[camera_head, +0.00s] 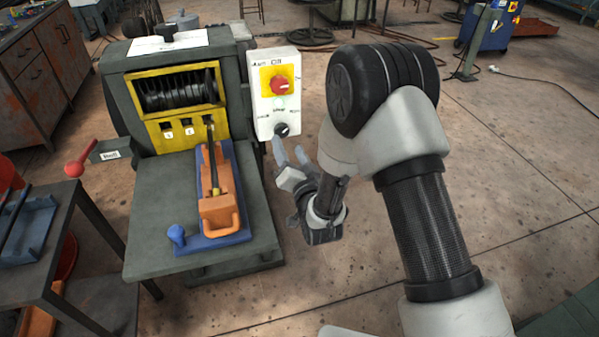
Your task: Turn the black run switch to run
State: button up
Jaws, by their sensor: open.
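The black run switch (282,130) is a small dark knob with a light mark, low on a pale control box. The control box (264,105) stands at the right side of the machine. A red knob on a yellow plate (279,85) sits above the black switch on the same box. My gripper (289,153) is open and empty, with its fingertips just below the black switch in the picture. I cannot tell whether a finger touches the switch. The lettering beside the switch is too small to read surely.
The machine (180,100) holds a dark drum (178,90) behind a yellow frame. On its front table lie a blue plate (213,236) and an orange block (218,205). A red-knobbed lever (80,165) sticks out at left. Open floor (530,160) lies to the right.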

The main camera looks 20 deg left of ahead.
jog(key=v, duration=1.1)
jog(key=shift+a, duration=0.1)
